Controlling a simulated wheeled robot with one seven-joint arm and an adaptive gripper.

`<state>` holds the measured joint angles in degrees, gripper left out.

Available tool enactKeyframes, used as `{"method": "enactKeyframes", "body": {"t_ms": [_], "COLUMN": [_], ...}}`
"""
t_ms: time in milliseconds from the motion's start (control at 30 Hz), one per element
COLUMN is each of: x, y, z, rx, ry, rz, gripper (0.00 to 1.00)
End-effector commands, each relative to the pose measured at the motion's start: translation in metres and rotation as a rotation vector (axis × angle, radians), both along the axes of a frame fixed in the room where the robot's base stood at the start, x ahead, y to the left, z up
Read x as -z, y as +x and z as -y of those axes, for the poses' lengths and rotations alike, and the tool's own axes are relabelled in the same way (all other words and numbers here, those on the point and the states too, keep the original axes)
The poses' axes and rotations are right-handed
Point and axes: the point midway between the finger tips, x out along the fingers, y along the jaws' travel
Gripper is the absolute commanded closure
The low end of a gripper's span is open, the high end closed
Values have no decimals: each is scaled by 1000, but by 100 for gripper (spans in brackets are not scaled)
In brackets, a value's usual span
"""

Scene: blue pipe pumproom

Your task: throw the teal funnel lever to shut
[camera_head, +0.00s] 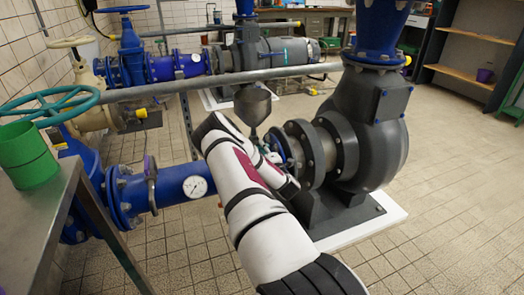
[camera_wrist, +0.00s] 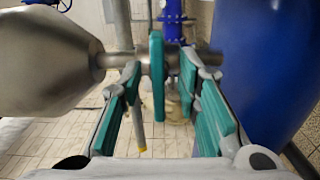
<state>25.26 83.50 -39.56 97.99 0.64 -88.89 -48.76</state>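The grey metal funnel (camera_wrist: 45,62) fills the left of the wrist view, its neck joined to a metal valve body. In the head view the funnel (camera_head: 252,103) stands just beyond my arm. The teal lever (camera_wrist: 157,90) is a narrow bar pointing along the picture's vertical at the valve. My gripper (camera_wrist: 160,80) is open, with a teal-padded finger on each side of the lever. Gaps show between the lever and both fingers. In the head view my arm mostly hides the gripper, and I cannot make out the lever there.
A dark pump (camera_head: 372,130) and blue pipe (camera_head: 172,187) with a gauge lie around my arm. A metal rail (camera_head: 215,80) crosses behind. A green cup (camera_head: 27,155) stands on a steel table at left. A large blue cylinder (camera_wrist: 262,65) is close on the right in the wrist view.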

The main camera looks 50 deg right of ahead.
Motion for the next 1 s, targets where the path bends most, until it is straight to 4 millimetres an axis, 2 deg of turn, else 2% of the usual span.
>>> {"method": "enactKeyframes", "body": {"t_ms": [267,733,1000], "x": [0,1,0], "y": [-7,-81,-101], "z": [-4,-49,-62], "rx": [1,3,0], "ry": [-1,2,0], "rz": [-1,-3,0], "gripper": [70,70,70]}}
